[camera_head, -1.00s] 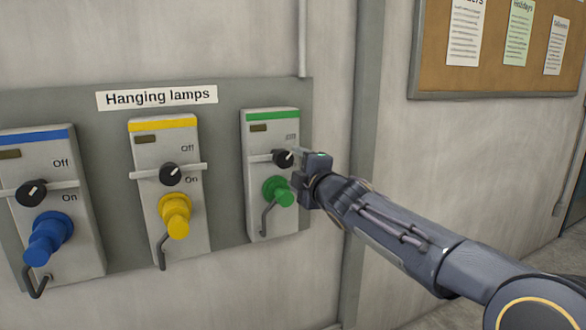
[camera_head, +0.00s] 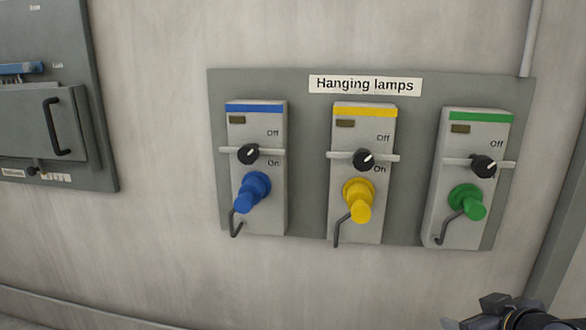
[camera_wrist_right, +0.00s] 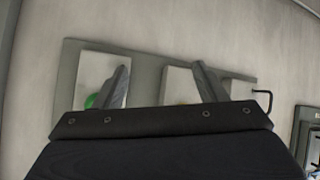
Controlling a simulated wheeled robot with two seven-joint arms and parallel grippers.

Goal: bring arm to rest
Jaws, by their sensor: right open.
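My right gripper (camera_head: 480,312) shows at the bottom right corner of the head view, below the panel and apart from it. In the right wrist view my right gripper (camera_wrist_right: 162,85) has its two fingers spread wide with nothing between them. The wall panel (camera_wrist_right: 68,75) lies beyond the fingers there, and part of a green knob (camera_wrist_right: 92,101) shows behind the left finger. My left gripper is not in view.
The "Hanging lamps" panel (camera_head: 308,230) carries a blue switch box (camera_head: 272,192), a yellow one (camera_head: 371,231) and a green one (camera_head: 434,219), each with a protruding plug and dial. A grey cabinet (camera_head: 85,175) is at the left. Bare wall lies between.

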